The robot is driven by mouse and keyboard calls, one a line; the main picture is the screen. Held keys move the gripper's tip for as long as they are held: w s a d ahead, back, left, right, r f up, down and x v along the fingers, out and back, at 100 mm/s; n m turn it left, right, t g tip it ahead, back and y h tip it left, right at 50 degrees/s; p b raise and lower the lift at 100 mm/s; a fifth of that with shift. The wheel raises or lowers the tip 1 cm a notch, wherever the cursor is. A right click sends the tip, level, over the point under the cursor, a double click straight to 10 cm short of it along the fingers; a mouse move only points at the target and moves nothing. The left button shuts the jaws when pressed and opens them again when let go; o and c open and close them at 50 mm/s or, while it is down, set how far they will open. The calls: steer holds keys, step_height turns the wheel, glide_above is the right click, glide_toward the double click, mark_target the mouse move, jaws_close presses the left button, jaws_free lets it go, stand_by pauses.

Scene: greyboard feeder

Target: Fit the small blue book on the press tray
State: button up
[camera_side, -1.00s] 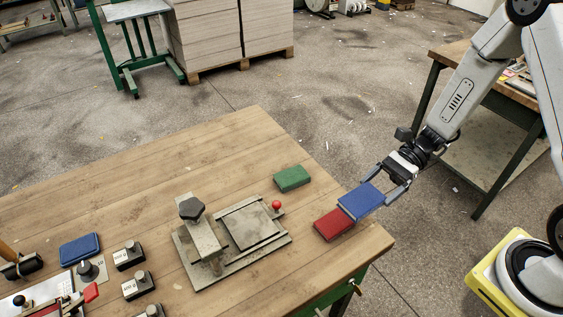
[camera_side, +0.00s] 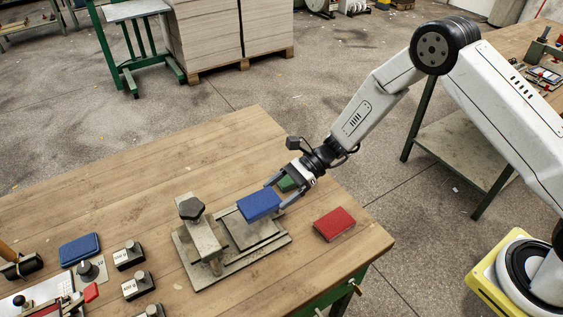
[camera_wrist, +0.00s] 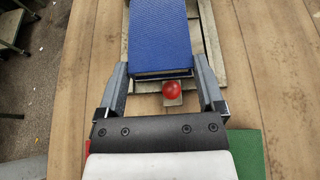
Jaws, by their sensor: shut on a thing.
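The small blue book (camera_side: 260,206) is held between the fingers of my gripper (camera_side: 279,198), above the right part of the press tray (camera_side: 259,238). In the wrist view the blue book (camera_wrist: 160,35) sits between both fingers of my gripper (camera_wrist: 162,80) and hides much of the tray below. The book appears apart from the tray, but its exact height is hard to tell. A red ball knob (camera_wrist: 172,89) shows just below the book's near edge in the wrist view. The press post with its dark knob (camera_side: 192,208) stands at the left of the tray.
A red book (camera_side: 334,224) lies right of the press. A green book (camera_side: 288,183) lies behind my gripper, partly hidden. A flat blue pad (camera_side: 80,249) and several labelled blocks (camera_side: 129,256) are at left. Free wood lies behind the press.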

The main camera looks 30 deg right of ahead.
mark_target(270, 208)
steer(key=shift+w+a+f, duration=0.1)
steer(key=shift+w+a, duration=0.1)
steer(key=shift+a, duration=0.45)
steer(key=shift+w+a+f, duration=0.1)
steer(key=shift+w+a, duration=0.1)
steer(key=shift+a, duration=0.4)
steer(key=shift+f, duration=0.25)
steer(key=shift+f, duration=1.9)
steer(key=shift+f, duration=0.5)
stand_by(0.9)
steer(key=o, duration=1)
steer(key=shift+v, duration=3.9)
